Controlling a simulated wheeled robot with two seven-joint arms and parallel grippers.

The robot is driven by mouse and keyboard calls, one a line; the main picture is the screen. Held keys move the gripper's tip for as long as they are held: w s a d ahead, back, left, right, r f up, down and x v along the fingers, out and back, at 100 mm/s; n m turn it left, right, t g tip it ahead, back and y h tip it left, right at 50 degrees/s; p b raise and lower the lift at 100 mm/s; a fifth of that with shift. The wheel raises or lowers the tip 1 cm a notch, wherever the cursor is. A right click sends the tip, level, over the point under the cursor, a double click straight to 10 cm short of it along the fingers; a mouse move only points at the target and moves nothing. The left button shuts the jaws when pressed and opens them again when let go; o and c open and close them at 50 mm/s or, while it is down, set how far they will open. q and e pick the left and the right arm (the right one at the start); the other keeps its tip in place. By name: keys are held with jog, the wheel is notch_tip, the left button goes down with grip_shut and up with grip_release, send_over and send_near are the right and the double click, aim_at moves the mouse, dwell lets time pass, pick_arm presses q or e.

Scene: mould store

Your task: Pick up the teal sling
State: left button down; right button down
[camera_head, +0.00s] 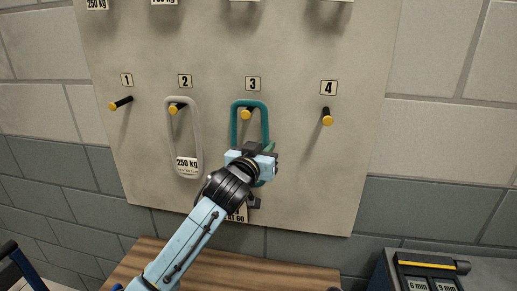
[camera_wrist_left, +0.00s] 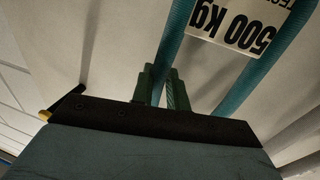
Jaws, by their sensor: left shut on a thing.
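The teal sling (camera_head: 265,122) hangs as a long loop from the yellow-tipped peg under number 3 in the head view. My left gripper (camera_head: 262,152) is in front of its lower part and hides much of it. In the left wrist view, the gripper's green fingers (camera_wrist_left: 163,90) are shut on one strand of the sling (camera_wrist_left: 176,42). The other strand runs apart from the fingers, to the right. A white 500 kg tag (camera_wrist_left: 242,22) is on the sling and appears upside down. My right gripper is not in view.
A grey-white sling (camera_head: 198,135) with a 250 kg tag hangs from peg 2, left of the teal one. Peg 1 (camera_head: 120,103) and peg 4 (camera_head: 327,117) are bare. A wooden surface (camera_head: 265,276) lies below the board. A dark case (camera_head: 432,264) stands lower right.

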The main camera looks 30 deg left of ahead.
pick_arm(q)
jog(key=r, duration=0.4)
jog(key=s+r, duration=0.1)
jog(key=r, duration=0.2)
jog(key=shift+d, duration=0.2)
jog(key=p, duration=1)
send_near(265, 122)
jog(key=s+d, duration=0.3)
jog(key=s, duration=0.3)
jog(key=shift+s+d+f, duration=0.1)
jog(key=shift+s+d, duration=0.15)
jog(key=shift+s, duration=0.45)
jog(key=shift+s+d, duration=0.25)
jog(key=shift+s, duration=0.45)
